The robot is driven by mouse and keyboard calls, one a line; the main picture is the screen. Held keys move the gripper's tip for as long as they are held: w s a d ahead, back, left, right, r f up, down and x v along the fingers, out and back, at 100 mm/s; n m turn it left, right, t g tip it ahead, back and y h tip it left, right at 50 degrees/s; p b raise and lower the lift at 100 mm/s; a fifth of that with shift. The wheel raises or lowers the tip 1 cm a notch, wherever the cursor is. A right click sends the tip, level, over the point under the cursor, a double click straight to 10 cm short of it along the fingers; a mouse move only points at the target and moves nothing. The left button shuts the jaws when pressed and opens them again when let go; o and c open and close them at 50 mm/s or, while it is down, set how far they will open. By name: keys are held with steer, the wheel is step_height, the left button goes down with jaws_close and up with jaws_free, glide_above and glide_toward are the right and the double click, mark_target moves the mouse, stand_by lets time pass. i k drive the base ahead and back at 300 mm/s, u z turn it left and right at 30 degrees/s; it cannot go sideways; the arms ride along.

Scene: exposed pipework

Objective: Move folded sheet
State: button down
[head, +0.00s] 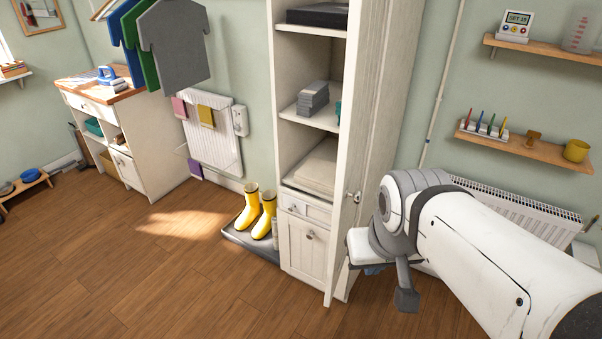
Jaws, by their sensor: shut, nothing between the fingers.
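A pale beige, flat folded item (316,166), which looks like the folded sheet, lies on the lower open shelf of the tall white cabinet (296,140). The cabinet door (376,130) stands open on the right side. My gripper (405,298) shows as a dark grey end below my wrist, in front of and to the right of the door's lower part. It is shut and empty, apart from the sheet. Its fingertips are hard to make out, and my white arm hides part of the area behind it.
A grey folded stack (313,100) sits on the shelf above. Yellow boots (258,212) stand on a dark tray (250,238) left of the cabinet. A radiator (515,208) and wall shelf (530,147) are at right. The wooden floor (160,275) at left is clear.

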mark_target(319, 174)
steer(key=u, duration=2.1)
steer(key=i, duration=2.2)
steer(key=z, duration=2.85)
steer(key=i, duration=1)
steer(key=u, duration=0.05)
